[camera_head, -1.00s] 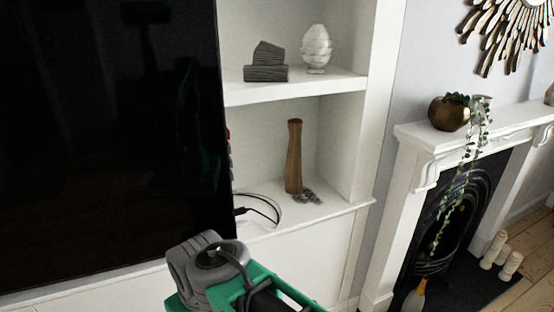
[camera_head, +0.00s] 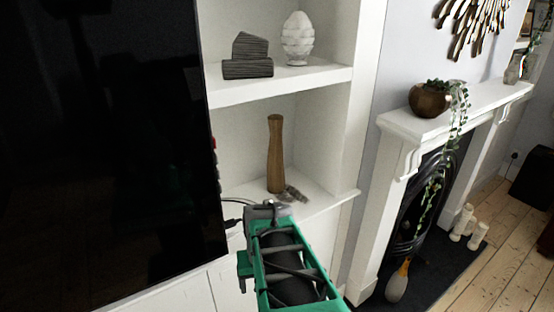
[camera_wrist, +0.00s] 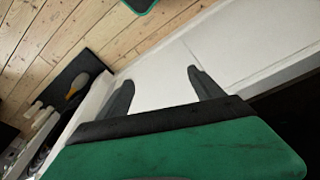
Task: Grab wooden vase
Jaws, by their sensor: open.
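The wooden vase (camera_head: 275,154) is a tall, slim brown vase. It stands upright on the lower white shelf of the alcove in the head view. My gripper shows in the wrist view (camera_wrist: 158,84), with its two dark fingers spread apart and nothing between them. In the head view my green and grey arm reaches up from the bottom toward the shelf, in front of and below the vase. The fingers cannot be made out there. The vase does not show in the wrist view.
A small grey object (camera_head: 295,193) lies beside the vase's base. A black television (camera_head: 100,150) stands close on the left. The upper shelf (camera_head: 285,88) holds grey blocks and a white ornament. A fireplace mantel (camera_head: 430,122) with a plant pot stands right.

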